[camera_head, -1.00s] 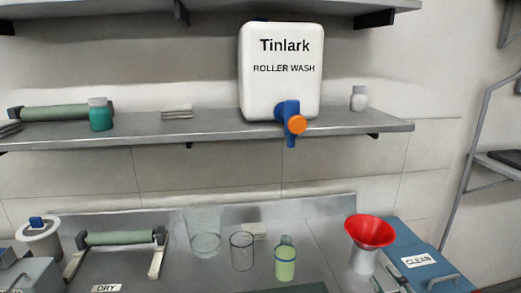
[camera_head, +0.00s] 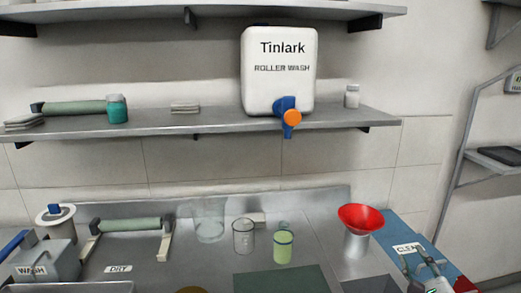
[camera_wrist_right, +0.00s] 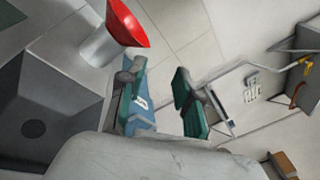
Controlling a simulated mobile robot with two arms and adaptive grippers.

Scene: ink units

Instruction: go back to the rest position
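My right gripper (camera_head: 432,277) is at the bottom right of the head view, partly cut off by the lower edge. It is in front of the blue box labelled CLEAN (camera_head: 398,236). In the right wrist view its two dark green-padded fingers (camera_wrist_right: 160,102) stand apart with nothing held between them. A blue surface with a white label (camera_wrist_right: 142,122) shows behind the fingers. My left gripper is not in view.
A red funnel (camera_head: 362,218) sits on a metal container left of the blue box. A jar with green liquid (camera_head: 283,249), a beaker (camera_head: 243,238), a roller on a stand (camera_head: 130,225) and a WASH container (camera_head: 45,263) are on the counter. The Tinlark tank (camera_head: 279,85) stands on the shelf.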

